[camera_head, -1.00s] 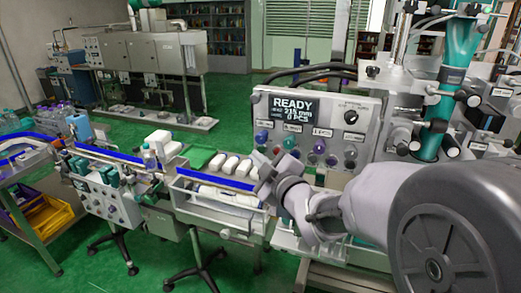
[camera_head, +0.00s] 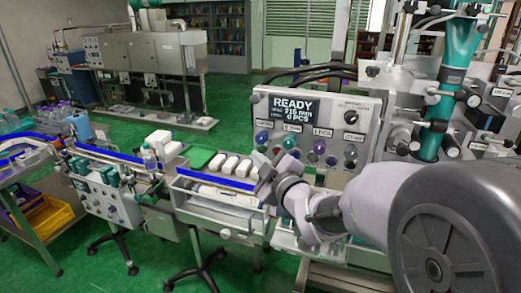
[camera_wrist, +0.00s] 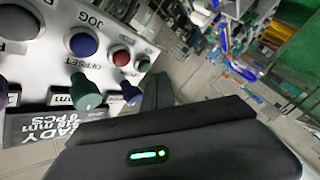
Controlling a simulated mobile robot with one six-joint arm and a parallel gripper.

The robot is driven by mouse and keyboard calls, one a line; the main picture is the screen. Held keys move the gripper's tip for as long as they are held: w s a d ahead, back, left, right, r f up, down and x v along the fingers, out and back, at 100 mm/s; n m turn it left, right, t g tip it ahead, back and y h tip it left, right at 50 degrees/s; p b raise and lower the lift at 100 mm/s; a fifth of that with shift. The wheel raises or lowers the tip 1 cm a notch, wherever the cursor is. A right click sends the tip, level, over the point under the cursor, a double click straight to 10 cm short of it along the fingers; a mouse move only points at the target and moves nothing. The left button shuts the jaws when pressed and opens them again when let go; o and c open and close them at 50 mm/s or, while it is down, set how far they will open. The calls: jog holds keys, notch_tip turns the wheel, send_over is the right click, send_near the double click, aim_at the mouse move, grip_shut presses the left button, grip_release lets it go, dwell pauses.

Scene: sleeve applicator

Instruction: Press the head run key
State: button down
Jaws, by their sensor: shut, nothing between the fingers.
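The grey control panel (camera_head: 365,108) faces me, its screen (camera_head: 293,106) reading READY, 315 mm, 0 PCS. Below the screen are coloured knobs and a row of round keys, with labels too small to read here. In the wrist view the panel shows inverted: a blue key (camera_wrist: 82,45) beside the word JOG, a red key (camera_wrist: 120,58), a small green key (camera_wrist: 143,63) and a large grey key (camera_wrist: 16,22) by a cut-off label. I cannot tell which is the head run key. My gripper (camera_head: 264,178) is shut and empty, near the panel's lower left, apparently apart from the keys.
A teal knob (camera_wrist: 86,92) and a blue knob (camera_wrist: 131,95) protrude from the panel near my gripper. A conveyor (camera_head: 215,181) with white packs stands left of my gripper. A teal sleeve column (camera_head: 447,100) rises on the right. Green floor lies open farther left.

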jog(key=shift+w+d+b, duration=0.15)
jog(key=shift+w+b, duration=0.2)
jog(key=shift+w, duration=0.05)
